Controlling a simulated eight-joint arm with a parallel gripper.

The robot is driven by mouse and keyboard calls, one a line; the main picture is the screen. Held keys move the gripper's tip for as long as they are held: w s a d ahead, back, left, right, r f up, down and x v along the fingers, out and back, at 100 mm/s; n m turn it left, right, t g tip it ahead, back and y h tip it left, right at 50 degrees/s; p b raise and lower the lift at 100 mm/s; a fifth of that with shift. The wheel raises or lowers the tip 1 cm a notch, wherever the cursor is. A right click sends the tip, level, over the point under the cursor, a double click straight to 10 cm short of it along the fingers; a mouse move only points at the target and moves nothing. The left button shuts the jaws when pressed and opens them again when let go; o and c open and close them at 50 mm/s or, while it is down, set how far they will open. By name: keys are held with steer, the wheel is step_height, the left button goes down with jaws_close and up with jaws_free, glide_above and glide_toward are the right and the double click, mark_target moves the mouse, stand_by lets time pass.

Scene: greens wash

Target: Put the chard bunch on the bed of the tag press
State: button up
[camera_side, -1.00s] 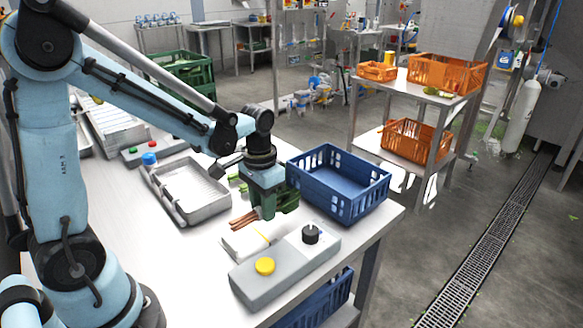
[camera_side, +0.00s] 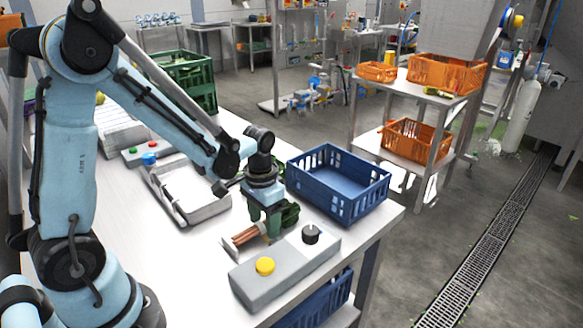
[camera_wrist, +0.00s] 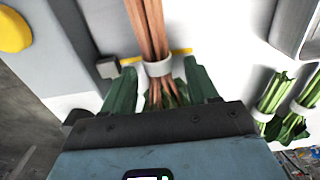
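The chard bunch (camera_side: 246,237) has red-brown stems, a pale band and dark green leaves. In the wrist view the bunch (camera_wrist: 155,35) lies between the two green fingers of my gripper (camera_wrist: 160,82), which are around its leafy end. The tag press (camera_side: 285,268) is a grey box with a yellow button and a black knob. Its white bed (camera_wrist: 220,75) has a yellow line, which the banded part crosses from above. The bunch is at or just over the bed; contact is unclear.
A blue crate (camera_side: 338,185) stands close behind my gripper. A metal tray (camera_side: 192,195) lies to the left, with a button box (camera_side: 150,152) behind it. Two green banded bunches (camera_wrist: 272,95) lie at the right in the wrist view. The table's front left is clear.

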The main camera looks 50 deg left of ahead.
mark_target(264, 220)
steer(key=shift+r, duration=0.15)
step_height(264, 220, up, 12)
steer(key=s+d+t, duration=0.4)
steer(key=t, duration=0.3)
steer(key=shift+s+r, duration=0.25)
steer(key=shift+s, duration=0.15)
stand_by(0.6)
